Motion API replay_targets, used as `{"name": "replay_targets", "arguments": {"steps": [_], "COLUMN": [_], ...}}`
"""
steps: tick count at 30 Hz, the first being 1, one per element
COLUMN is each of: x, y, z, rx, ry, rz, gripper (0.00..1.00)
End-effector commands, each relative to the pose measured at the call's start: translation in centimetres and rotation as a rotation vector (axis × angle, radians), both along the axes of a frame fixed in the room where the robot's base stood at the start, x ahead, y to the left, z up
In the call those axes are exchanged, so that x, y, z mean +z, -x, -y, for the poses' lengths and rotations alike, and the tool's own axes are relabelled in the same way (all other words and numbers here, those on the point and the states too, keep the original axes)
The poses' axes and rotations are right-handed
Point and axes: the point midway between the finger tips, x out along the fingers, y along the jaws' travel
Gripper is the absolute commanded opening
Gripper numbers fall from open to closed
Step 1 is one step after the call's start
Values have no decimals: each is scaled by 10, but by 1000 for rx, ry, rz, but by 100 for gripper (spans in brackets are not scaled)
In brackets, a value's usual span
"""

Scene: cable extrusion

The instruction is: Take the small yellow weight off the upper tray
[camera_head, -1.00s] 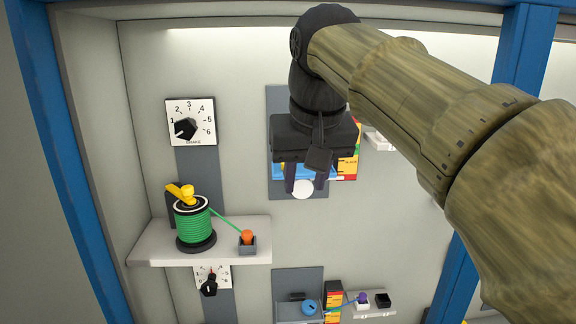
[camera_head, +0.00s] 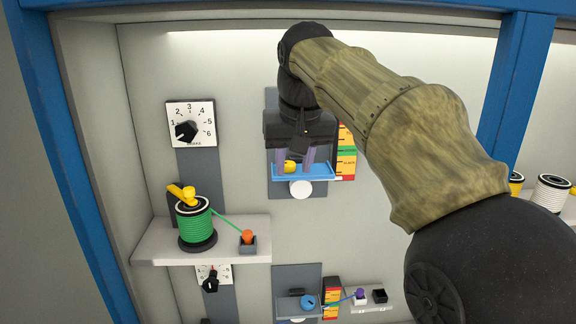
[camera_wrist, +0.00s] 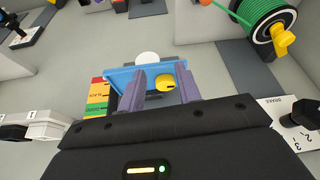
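The small yellow weight (camera_head: 290,167) sits on the blue upper tray (camera_head: 320,173), left of its middle in the head view. In the wrist view the yellow weight (camera_wrist: 165,83) lies between my two purple fingers, nearer the right one, on the blue tray (camera_wrist: 118,77). My gripper (camera_head: 296,160) hangs over the tray with its fingers pointing down. In the wrist view my gripper (camera_wrist: 159,88) is open, with a clear gap between its left finger and the weight. Whether the right finger touches the weight, I cannot tell. The fingers partly cover the weight in the head view.
A coloured scale (camera_head: 346,152) stands right of the tray, and a white disc (camera_head: 301,190) is below it. A shelf (camera_head: 160,246) at left holds a green cable spool (camera_head: 194,224). A lower tray (camera_head: 287,306) holds a blue piece (camera_head: 308,302).

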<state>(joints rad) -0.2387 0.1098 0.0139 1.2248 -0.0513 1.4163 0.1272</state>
Motion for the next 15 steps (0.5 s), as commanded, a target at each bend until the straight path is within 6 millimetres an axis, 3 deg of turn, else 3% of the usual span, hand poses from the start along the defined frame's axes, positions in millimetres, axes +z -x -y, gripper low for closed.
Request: {"name": "replay_targets", "arguments": {"steps": [9,15], "x": [2,-12], "y": [-45,-46], "z": [-5,-6], "rx": [0,0], "ry": [1,0], "rz": [-3,-1], "gripper": [34,34]}}
